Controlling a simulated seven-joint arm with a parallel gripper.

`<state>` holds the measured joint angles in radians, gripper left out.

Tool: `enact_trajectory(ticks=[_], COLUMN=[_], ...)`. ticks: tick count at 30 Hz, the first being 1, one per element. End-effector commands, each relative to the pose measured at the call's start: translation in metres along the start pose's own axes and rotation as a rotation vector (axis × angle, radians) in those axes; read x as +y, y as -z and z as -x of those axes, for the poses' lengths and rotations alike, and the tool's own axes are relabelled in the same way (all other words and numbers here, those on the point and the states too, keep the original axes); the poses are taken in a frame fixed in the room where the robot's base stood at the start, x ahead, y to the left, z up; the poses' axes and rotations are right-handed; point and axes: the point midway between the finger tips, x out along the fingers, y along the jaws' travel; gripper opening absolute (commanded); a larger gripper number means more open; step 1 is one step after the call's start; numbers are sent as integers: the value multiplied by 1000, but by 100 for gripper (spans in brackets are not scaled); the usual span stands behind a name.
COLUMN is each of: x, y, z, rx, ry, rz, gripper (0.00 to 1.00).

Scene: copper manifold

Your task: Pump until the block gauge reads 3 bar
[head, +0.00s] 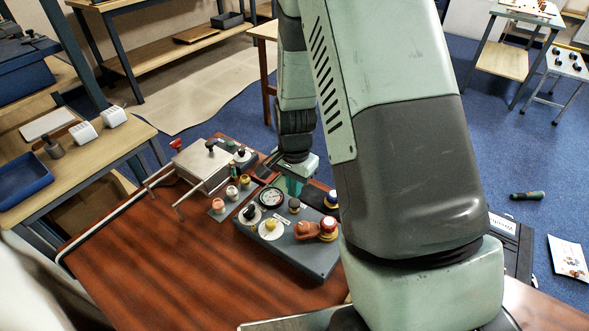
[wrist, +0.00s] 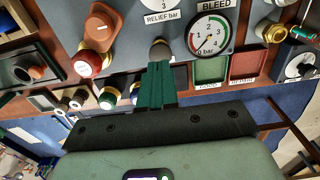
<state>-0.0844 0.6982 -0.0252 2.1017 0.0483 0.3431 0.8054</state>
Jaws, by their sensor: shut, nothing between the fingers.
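The manifold block (head: 312,262) is a dark slab on the wooden bench. Its round block gauge (head: 271,197) has a white face; in the wrist view the gauge (wrist: 209,35) shows a scale up to 4 with a green band, but the needle is too small to read surely. A short grey-brown capped knob (head: 294,204) stands beside the gauge; it also shows in the wrist view (wrist: 160,49). My gripper (head: 292,190) is shut and empty, its teal fingertips (wrist: 157,70) right by that knob; I cannot tell whether they touch.
A relief dial (wrist: 163,8), an orange-brown lever (wrist: 100,27) and a red knob (wrist: 92,60) crowd the block. A metal box (head: 207,162) and several coloured knobs stand behind left. The bench's front left (head: 150,260) is clear.

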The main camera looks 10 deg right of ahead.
Motion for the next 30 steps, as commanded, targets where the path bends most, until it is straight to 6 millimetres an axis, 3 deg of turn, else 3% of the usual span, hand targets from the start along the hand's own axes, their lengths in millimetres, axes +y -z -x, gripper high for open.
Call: enact_trajectory(ticks=[6, 19, 25, 30], x=[0, 0, 0, 0], y=[0, 0, 0, 0], z=[-25, -29, -47, -50], rx=[-1, 1, -1, 1], ry=[-1, 1, -1, 0], rz=[1, 0, 0, 0], gripper=[0, 0, 0, 0])
